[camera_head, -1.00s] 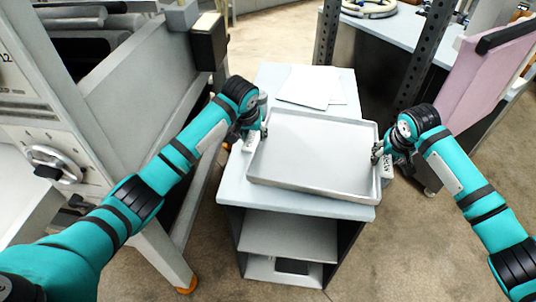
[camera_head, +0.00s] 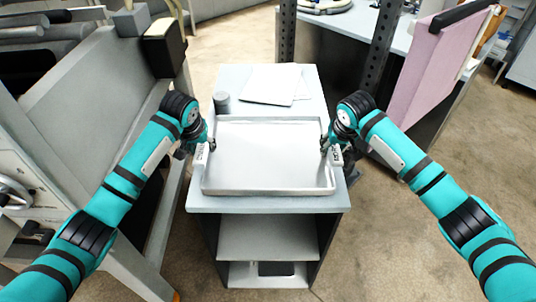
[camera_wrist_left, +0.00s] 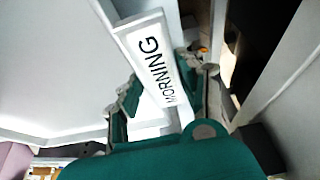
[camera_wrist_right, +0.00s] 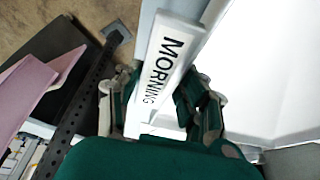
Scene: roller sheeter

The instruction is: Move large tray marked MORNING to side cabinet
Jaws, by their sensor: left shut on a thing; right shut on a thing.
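The large tray (camera_head: 268,160) is shallow, pale metal and empty. In the head view it lies level over the pale top of a small cabinet (camera_head: 200,196); I cannot tell whether it touches that top. My left gripper (camera_head: 201,150) is shut on the tray's left side, and my right gripper (camera_head: 329,147) is shut on its right side. White labels reading MORNING show between the fingers in the left wrist view (camera_wrist_left: 155,62) and the right wrist view (camera_wrist_right: 168,62). The fingertips are partly hidden by the labels.
White papers (camera_head: 270,84) and a dark grey cylinder (camera_head: 221,102) are on the cabinet top behind the tray. A large grey machine (camera_head: 100,90) stands close at the left. A dark perforated post (camera_head: 382,55) and a pink panel (camera_head: 440,70) are at the right.

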